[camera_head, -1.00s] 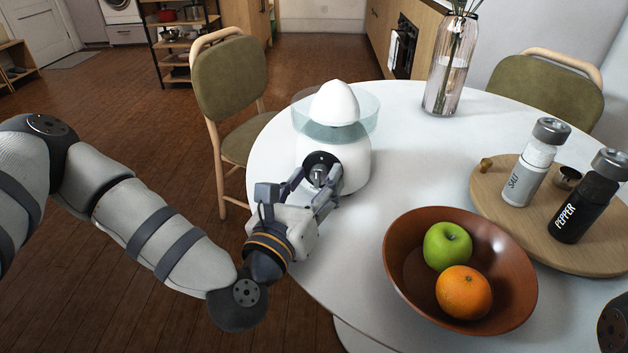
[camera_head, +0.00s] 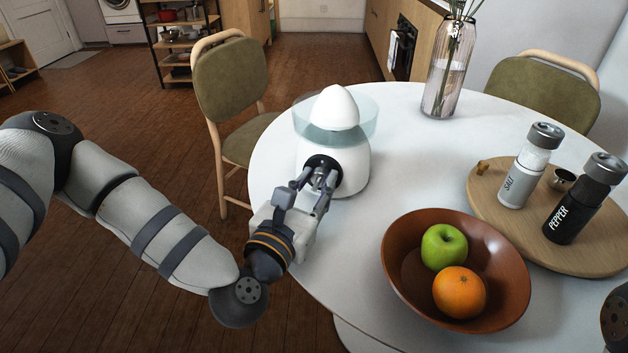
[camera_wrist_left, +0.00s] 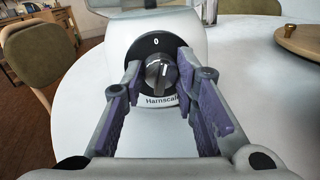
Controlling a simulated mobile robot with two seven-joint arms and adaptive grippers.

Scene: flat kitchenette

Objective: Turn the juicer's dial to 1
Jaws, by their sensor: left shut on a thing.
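The white juicer (camera_head: 338,160) with a clear bowl and white cone stands near the left edge of the round table. Its grey dial (camera_wrist_left: 160,74) sits on a black disc on the front, and it also shows in the head view (camera_head: 322,172). A 0 is printed above the dial, and its light mark points up and slightly right in the left wrist view. My left gripper (camera_head: 322,183) is shut on the dial, with one finger (camera_wrist_left: 133,72) on its left and the other on its right. No 1 is readable. My right gripper is out of view.
A brown bowl (camera_head: 400,290) with a green apple (camera_head: 444,246) and an orange (camera_head: 460,292) is right of my left gripper. A wooden board (camera_head: 490,222) with salt and pepper mills is at the right. A glass vase (camera_head: 448,70) stands behind. White tabletop (camera_head: 410,160) between them is clear.

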